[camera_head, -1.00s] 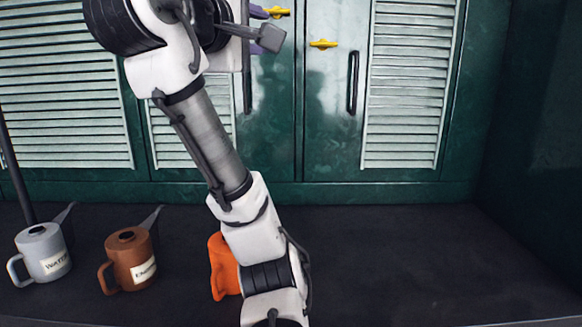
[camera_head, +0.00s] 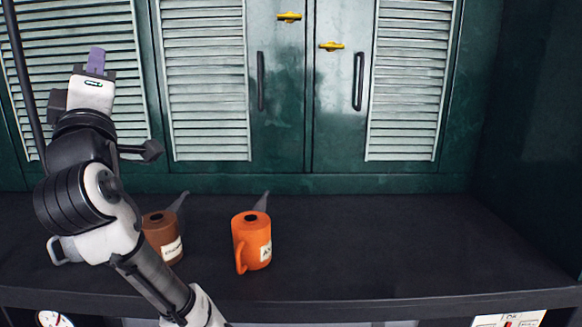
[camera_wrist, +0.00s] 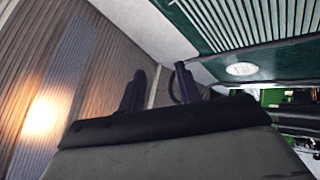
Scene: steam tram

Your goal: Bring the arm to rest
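My arm is folded up at the left of the head view. My gripper (camera_head: 96,60) points upward there, with purple fingers seen in front of the louvred doors. In the wrist view my gripper (camera_wrist: 160,82) shows two dark fingers apart, with background between them and nothing held. The gripper is well above the dark shelf (camera_head: 380,240) and clear of the cans.
An orange can (camera_head: 250,243) and a brown can (camera_head: 162,238) stand on the shelf. Green cabinet doors with black handles (camera_head: 358,82) and yellow latches (camera_head: 331,46) stand behind. The shelf's right side is empty.

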